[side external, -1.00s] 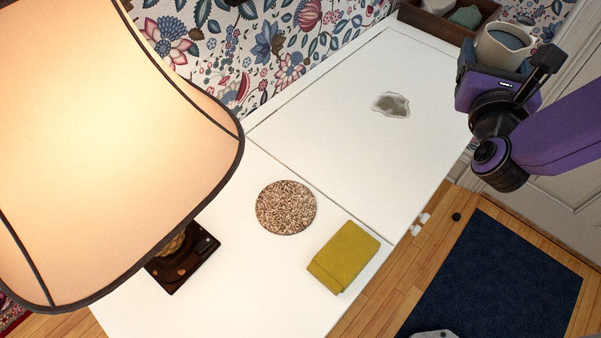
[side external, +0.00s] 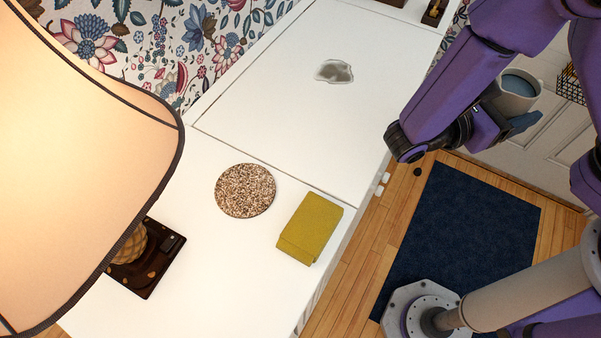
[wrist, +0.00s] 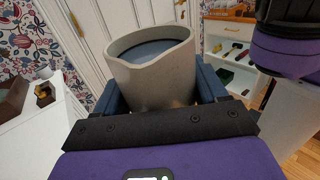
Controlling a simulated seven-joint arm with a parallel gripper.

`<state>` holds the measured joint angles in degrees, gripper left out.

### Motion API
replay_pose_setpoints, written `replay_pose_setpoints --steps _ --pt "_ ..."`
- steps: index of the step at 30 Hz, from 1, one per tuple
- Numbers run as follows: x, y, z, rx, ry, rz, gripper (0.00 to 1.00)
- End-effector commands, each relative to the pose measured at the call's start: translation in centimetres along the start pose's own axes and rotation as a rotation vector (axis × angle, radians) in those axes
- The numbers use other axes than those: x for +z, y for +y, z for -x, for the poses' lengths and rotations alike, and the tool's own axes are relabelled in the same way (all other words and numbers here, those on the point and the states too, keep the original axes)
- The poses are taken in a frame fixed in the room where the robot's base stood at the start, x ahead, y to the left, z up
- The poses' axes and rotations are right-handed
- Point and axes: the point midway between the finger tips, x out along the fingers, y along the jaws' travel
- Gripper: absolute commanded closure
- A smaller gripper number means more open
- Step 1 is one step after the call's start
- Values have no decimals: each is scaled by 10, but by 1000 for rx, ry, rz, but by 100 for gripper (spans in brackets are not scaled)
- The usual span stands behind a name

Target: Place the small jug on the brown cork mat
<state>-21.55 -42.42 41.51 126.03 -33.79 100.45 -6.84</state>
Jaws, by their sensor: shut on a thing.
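The small jug is a pale grey-cream vessel with a bluish inside. In the wrist view the jug (wrist: 158,70) stands upright between the blue fingers of my gripper (wrist: 205,85). In the side external view the jug (side external: 519,92) is at the upper right, held by my gripper (side external: 512,118) off the right side of the white cabinet top, above the floor. My gripper is shut on it. The brown speckled cork mat (side external: 245,191) lies flat and bare on the white top, well left of and nearer than my gripper.
A mustard-yellow block (side external: 311,228) lies right of the mat. A lit lamp (side external: 80,120) with a large shade stands at the left. A glassy irregular dish (side external: 334,71) sits farther back on the white top (side external: 280,120). The top between dish and mat is clear.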

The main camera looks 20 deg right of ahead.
Motion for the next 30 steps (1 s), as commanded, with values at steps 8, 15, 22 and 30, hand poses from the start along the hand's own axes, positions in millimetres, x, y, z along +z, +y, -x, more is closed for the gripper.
replay_pose_setpoints --steps 8,15,22,30 --pt "-12 -51 11 -331 -4 1 79" --pt "-16 -90 34 -623 -2 2 79" --pt "-15 -120 64 -901 -2 1 79" --pt "-8 -143 107 -1223 -2 2 79"
